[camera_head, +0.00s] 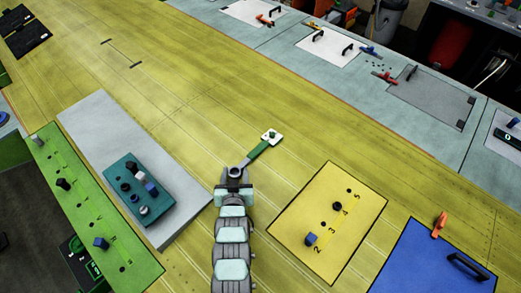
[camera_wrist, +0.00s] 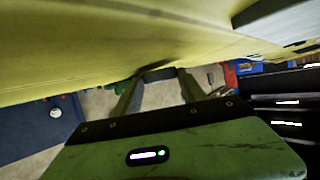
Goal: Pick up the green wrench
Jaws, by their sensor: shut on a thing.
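The green wrench (camera_head: 258,150) shows in the head view near the middle of the yellow-green wing surface. Its grey ring end lies at my gripper and its far end reaches up and right to a small white piece (camera_head: 272,136). My gripper (camera_head: 234,178) is shut on the wrench at its near, grey end. In the wrist view my gripper's fingers (camera_wrist: 158,76) point away from me towards the yellow surface. The wrench cannot be made out clearly there, and the exact contact is hidden.
A teal block with pegs (camera_head: 140,190) stands on a grey slab (camera_head: 95,120) to the left. A green peg board (camera_head: 65,190) lies further left. A yellow numbered board (camera_head: 350,210) lies to the right, and a blue panel (camera_head: 415,265) at bottom right. The wing surface beyond the wrench is clear.

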